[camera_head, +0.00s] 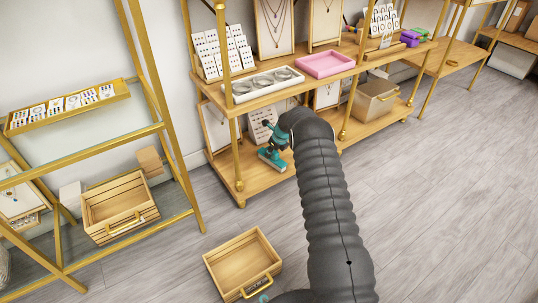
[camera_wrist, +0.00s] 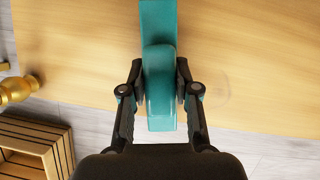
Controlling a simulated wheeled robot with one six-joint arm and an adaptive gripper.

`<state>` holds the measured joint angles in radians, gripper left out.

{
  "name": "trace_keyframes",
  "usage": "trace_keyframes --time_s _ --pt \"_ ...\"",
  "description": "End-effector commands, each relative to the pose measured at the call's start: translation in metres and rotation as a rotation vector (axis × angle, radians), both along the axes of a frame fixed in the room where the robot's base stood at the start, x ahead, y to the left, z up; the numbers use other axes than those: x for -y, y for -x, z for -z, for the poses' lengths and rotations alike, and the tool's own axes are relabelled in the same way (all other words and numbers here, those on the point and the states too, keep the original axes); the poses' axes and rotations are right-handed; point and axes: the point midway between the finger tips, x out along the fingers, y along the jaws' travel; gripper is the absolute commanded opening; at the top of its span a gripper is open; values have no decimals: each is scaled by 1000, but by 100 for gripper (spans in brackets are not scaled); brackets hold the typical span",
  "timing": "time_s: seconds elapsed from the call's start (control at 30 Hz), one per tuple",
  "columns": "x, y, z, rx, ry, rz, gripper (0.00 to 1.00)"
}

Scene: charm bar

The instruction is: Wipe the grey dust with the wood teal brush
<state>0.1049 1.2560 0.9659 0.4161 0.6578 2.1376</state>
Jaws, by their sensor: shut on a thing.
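My gripper (camera_wrist: 160,95) is shut on the teal brush (camera_wrist: 160,65), with a finger on each side of its teal body. In the head view my gripper (camera_head: 272,140) is at the lower wooden shelf (camera_head: 222,163), and the brush (camera_head: 270,160) shows teal below it, low at the board. I cannot tell whether it touches the board. A faint greyish patch (camera_wrist: 218,86), perhaps the dust, lies on the board just right of the brush in the wrist view. In the head view my arm hides part of the shelf, and I see no dust there.
A gold post (camera_head: 238,150) stands at the shelf's left front corner. The upper shelf (camera_head: 265,92) carries a pink tray (camera_head: 326,65) and hangs over the lower one. An open wooden crate (camera_head: 213,257) sits on the floor in front. Floor to the right is clear.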

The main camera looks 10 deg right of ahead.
Motion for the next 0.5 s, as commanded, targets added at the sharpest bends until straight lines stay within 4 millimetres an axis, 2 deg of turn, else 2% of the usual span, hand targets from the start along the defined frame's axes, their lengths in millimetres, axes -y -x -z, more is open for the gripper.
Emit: trace_keyframes --time_s 0.23,0.5 --pt "18 -8 1 2 0 0 0" --pt "28 -13 0 2 0 0 0"
